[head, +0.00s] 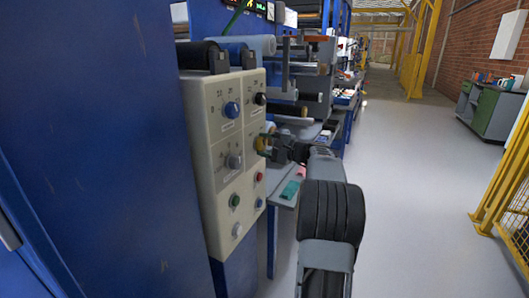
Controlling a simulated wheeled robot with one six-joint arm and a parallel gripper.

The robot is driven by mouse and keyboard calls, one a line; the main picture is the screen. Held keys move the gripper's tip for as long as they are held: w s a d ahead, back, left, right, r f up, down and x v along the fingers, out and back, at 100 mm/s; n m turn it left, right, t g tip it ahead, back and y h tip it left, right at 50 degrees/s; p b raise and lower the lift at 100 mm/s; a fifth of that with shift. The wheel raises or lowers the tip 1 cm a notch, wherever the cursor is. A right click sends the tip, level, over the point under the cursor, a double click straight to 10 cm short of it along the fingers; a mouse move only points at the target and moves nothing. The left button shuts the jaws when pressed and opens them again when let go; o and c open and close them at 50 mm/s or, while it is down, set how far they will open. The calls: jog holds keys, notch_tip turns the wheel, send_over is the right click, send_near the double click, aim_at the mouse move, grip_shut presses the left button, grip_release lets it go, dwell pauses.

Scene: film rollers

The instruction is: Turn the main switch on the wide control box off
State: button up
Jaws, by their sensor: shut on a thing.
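The wide control box (211,185) is a cream panel on the side of the blue machine, left of centre in the head view. It carries knobs and push buttons in two columns. A yellowish switch (260,144) sits in the right column at mid height, partly hidden by my gripper; it looks like the main switch. My gripper (267,144) is at that switch, reaching in from the right, and its jaws are shut on it. The fingers hide most of the handle, so its exact angle cannot be told.
A blue knob (231,110), a black knob (260,99) and a grey knob (234,161) stand close by on the panel. A green button (235,200) and a red button (259,177) are below. Rollers and a worktable lie behind. The grey floor (410,220) at right is clear.

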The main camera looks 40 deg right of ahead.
jog(key=shift+n+b, duration=0.3)
jog(key=shift+n, duration=0.2)
jog(key=o, duration=0.9)
jog(key=shift+o, duration=0.2)
jog(key=p+v, duration=0.2)
jog(key=v, duration=1.2)
jog(key=shift+p, duration=0.3)
jog(key=shift+w+a, duration=0.1)
